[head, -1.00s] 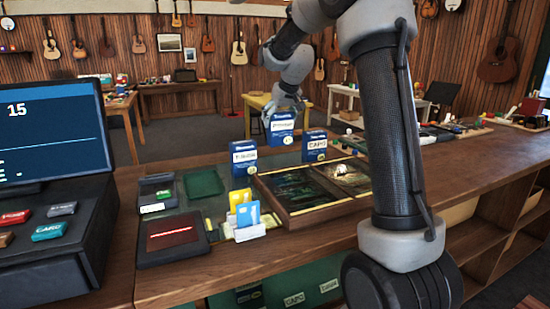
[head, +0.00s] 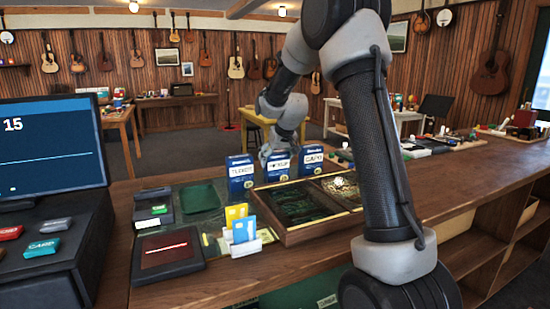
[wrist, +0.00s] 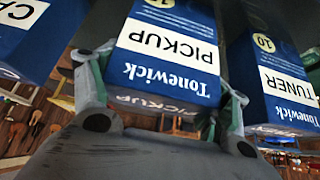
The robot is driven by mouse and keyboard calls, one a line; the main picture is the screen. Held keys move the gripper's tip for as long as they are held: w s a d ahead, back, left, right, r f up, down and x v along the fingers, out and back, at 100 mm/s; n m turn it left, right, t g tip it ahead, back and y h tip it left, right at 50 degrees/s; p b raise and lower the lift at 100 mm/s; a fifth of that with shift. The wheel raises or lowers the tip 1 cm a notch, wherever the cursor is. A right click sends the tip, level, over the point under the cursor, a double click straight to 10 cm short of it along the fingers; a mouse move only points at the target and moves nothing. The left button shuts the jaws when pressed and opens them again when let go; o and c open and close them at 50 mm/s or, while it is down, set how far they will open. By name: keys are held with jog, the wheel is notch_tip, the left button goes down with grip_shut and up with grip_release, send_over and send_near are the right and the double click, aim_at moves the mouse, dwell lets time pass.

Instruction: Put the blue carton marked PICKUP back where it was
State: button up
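The blue carton marked PICKUP (head: 277,167) stands upright in a row on the counter, between the blue TUNER carton (head: 240,172) at left and the blue CAPO carton (head: 312,160) at right. My gripper (head: 268,152) is behind it, partly hidden by it. In the wrist view the PICKUP carton (wrist: 172,45) is upside down, between my fingers, which press close to its two sides. The TUNER carton (wrist: 285,75) is right beside it there, and the CAPO carton (wrist: 25,35) is at the left. The contact under the PICKUP carton is hard to see.
A wooden display case (head: 288,233) lies just in front of the cartons. Neighbouring cartons leave little room at the sides.

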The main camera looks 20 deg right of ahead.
jog(key=o, duration=0.4)
jog(key=shift+c, duration=0.2)
jog(key=shift+r, duration=0.15)
jog(key=v, duration=1.2)
jog(key=s+a+r+g, duration=0.1)
jog(key=s, duration=0.9)
jog(key=s+a+r, duration=0.1)
jog(key=s+r, duration=0.1)
jog(key=s, duration=0.8)
jog(key=s+f, duration=0.3)
jog(key=s, duration=0.5)
jog(key=s+a+f+g, duration=0.1)
jog(key=s+f, duration=0.2)
jog(key=s, duration=0.6)
jog(key=shift+r, duration=0.1)
